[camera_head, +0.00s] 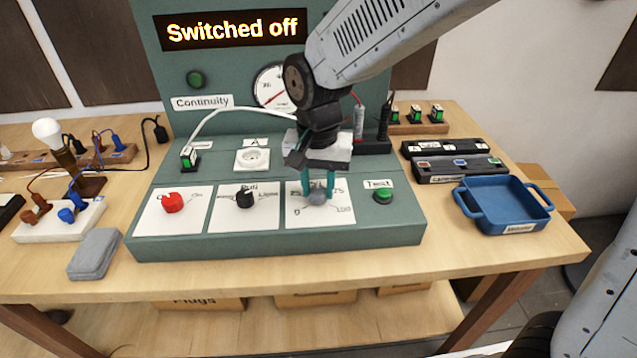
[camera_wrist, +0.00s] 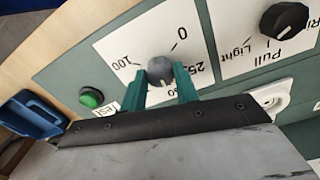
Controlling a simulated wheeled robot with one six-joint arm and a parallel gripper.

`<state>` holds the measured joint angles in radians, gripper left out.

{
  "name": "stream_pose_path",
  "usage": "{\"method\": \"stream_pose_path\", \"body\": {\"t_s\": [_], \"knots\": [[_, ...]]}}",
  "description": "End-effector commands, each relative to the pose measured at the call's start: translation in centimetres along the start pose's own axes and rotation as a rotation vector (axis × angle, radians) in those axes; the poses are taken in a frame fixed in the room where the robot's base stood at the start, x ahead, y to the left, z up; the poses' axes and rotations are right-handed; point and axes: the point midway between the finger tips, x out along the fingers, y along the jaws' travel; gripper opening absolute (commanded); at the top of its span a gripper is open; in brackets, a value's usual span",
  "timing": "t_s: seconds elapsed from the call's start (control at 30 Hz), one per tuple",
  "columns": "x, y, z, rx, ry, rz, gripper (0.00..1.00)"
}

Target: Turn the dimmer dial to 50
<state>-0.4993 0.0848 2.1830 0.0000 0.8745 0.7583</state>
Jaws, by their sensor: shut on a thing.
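The grey dimmer dial (camera_head: 317,198) sits on a white panel marked with a scale, at the right of the row of three controls. In the wrist view the dial (camera_wrist: 160,66) shows between the two teal fingers, with the marks 0, 25, and 100 around it and a partly hidden mark ending in 0. My gripper (camera_head: 318,188) reaches down from above and is shut on the dial, one finger on each side; the fingers also show in the wrist view (camera_wrist: 161,73). I cannot tell which mark the dial points to.
Left of the dial are a black knob (camera_head: 244,198) and a red knob (camera_head: 172,203). A green button (camera_head: 383,195) is close on the right. A display (camera_head: 232,30) reads "Switched off". A blue tray (camera_head: 505,226) stands at the right. A white cable (camera_head: 225,110) arches behind.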

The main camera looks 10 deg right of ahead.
Motion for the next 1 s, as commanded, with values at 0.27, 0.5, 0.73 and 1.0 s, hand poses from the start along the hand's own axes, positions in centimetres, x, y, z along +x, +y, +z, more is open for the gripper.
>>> {"method": "stream_pose_path", "body": {"t_s": [0.27, 0.5, 0.73, 1.0], "knots": [[-0.1, -0.1, -0.1, -0.001, 0.002, -0.002, 0.52], [-0.9, -0.1, -0.1, -0.001, 0.003, -0.003, 0.52], [-4.8, -0.1, -0.1, -0.001, 0.005, -0.004, 0.52], [-7.7, -0.1, -0.1, -0.001, 0.003, -0.003, 0.52]]}}
